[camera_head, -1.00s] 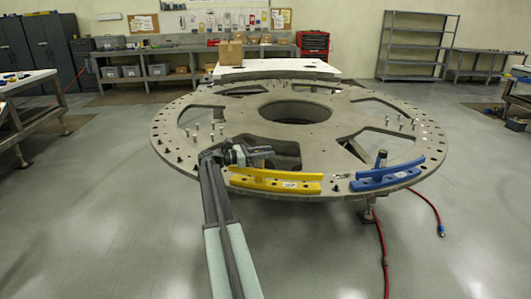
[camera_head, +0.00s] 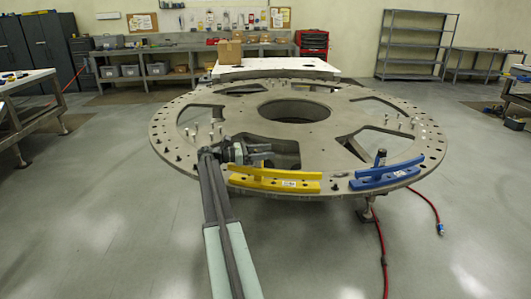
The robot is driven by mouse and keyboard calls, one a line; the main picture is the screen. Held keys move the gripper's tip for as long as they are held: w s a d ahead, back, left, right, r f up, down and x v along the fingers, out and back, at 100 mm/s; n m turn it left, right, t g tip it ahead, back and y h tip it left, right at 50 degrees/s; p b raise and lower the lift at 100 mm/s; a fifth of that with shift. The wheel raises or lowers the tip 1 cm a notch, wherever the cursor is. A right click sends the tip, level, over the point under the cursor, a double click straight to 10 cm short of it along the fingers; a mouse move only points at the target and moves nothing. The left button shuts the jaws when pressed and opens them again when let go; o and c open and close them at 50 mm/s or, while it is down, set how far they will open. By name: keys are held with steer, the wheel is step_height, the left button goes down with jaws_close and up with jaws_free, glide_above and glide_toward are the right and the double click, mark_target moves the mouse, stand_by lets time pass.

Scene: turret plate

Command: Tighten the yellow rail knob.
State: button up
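The yellow rail (camera_head: 275,180) lies along the near edge of the round turret plate (camera_head: 330,160), with a small white label on its front. The yellow rail's knob does not show clearly; my gripper is in front of or around that spot. My arm reaches up from the bottom of the picture. My gripper (camera_head: 262,155) is just behind the yellow rail's left half, over the plate, pointing right. It is too small and dark to see whether its fingers are apart or touch anything.
A blue rail (camera_head: 386,176) with a dark upright knob (camera_head: 380,157) sits to the right on the plate's edge. Several bolts stand on the plate. A red hose (camera_head: 382,250) lies on the floor at the right. A cardboard box (camera_head: 230,50) sits behind the plate.

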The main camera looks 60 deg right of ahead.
steer(key=shift+w+a, duration=0.1)
steer(key=v, duration=0.7)
steer(key=shift+w+a, duration=0.2)
steer(key=shift+w, duration=0.05)
